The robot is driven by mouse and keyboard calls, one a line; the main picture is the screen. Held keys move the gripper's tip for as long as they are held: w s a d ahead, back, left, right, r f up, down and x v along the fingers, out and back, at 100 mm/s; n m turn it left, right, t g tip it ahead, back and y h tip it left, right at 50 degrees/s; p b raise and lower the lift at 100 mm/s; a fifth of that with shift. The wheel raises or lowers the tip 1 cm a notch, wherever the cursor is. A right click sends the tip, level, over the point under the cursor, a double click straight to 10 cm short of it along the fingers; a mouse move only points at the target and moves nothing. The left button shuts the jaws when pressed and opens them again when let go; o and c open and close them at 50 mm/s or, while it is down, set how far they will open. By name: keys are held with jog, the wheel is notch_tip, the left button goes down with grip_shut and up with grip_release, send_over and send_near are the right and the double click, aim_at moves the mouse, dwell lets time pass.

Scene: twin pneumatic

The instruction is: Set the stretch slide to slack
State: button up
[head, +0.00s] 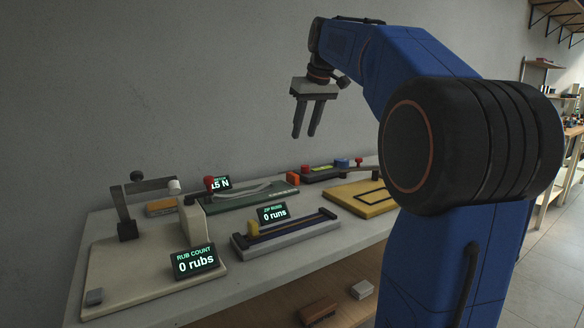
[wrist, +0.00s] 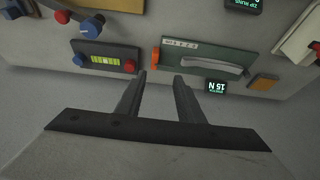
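A green board (head: 245,196) with a pale curved strip (head: 240,189) lies at the back of the bench, beside a display reading 15 N (head: 221,183). An orange block (head: 292,179) is at the board's right end. The wrist view shows the green board (wrist: 207,70), its curved strip (wrist: 212,62), a small marked scale (wrist: 180,43) and the orange block (wrist: 155,59) at its left end. I cannot tell which part is the stretch slide. My gripper (head: 305,135) hangs above the bench, open and empty, pointing down. In the wrist view its fingers (wrist: 160,78) are apart.
A grey block with a yellow slider (head: 252,229) stands in front, by the "0 runs" display (head: 272,213). Left is a pale base (head: 130,285) with an upright arm. A dark knob panel (head: 330,171) and yellow board (head: 362,207) are right. The wall is behind.

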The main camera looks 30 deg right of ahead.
aim_at(292, 174)
jog(key=x, duration=0.5)
jog(key=w+d+x, duration=0.1)
jog(key=x, duration=1.1)
jog(key=shift+w+d+r, duration=0.15)
jog(key=shift+w+d, duration=0.05)
jog(key=shift+w, duration=0.15)
jog(key=shift+a, duration=0.1)
grip_shut()
